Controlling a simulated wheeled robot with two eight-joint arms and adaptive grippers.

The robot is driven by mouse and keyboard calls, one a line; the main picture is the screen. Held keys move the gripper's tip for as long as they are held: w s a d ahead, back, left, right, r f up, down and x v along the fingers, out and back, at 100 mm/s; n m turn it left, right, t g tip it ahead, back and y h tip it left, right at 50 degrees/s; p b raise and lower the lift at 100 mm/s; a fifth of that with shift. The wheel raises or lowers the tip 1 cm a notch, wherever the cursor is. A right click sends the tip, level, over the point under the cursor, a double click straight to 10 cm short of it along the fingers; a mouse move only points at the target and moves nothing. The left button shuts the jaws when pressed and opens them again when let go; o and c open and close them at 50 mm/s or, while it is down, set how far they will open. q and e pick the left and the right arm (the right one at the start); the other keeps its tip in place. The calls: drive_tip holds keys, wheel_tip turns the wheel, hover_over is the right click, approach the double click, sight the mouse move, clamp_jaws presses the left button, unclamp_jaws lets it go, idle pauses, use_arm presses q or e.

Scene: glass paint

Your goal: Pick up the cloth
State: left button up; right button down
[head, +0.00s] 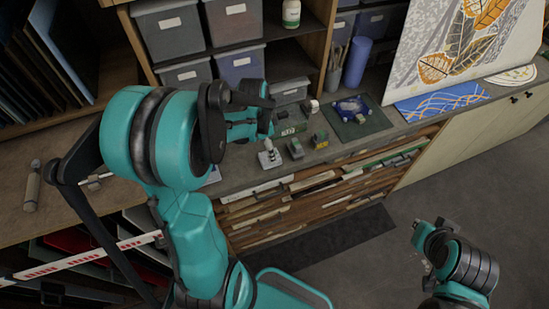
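No cloth can be made out with certainty. A small blue and pale item (350,107), possibly a crumpled cloth, lies on a dark green mat (373,124) on the counter. A flat blue sheet with wavy pale and orange lines (441,101) lies farther right. My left arm reaches over the counter's left part, and its dark and teal end (262,112) is left of the mat, apart from the blue item. Its fingers cannot be told clearly. My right arm's end (424,237) is low at the right, over the floor and away from the counter; its fingers are unclear.
Small bottles and blocks (296,148) stand on the counter between my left arm and the mat. A blue cylinder (357,62) and grey bins (240,66) are behind. A leaf-patterned panel (455,45) leans at the back right. Open floor (400,195) lies in front.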

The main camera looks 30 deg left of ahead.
use_arm(q)
drive_tip(key=f, duration=0.4)
drive_tip(key=w+f+b, duration=0.1)
drive_tip(key=f, duration=0.1)
drive_tip(key=shift+d+f, duration=0.1)
drive_tip(key=shift+d, duration=0.05)
drive_tip(key=c, duration=1.3)
drive_tip(key=shift+c, duration=0.2)
drive_tip(key=shift+r, duration=0.7)
wheel_tip(320, 180, up, 3)
drive_tip(key=shift+r+p, duration=0.1)
drive_tip(key=shift+p, duration=0.4)
drive_tip(key=w+d+r, duration=0.3)
drive_tip(key=d+r, duration=0.3)
drive_tip(key=d, duration=0.5)
drive_tip(key=shift+w+r+p, duration=0.25)
drive_tip(key=shift+w+p, duration=0.1)
drive_tip(key=shift+p, duration=0.05)
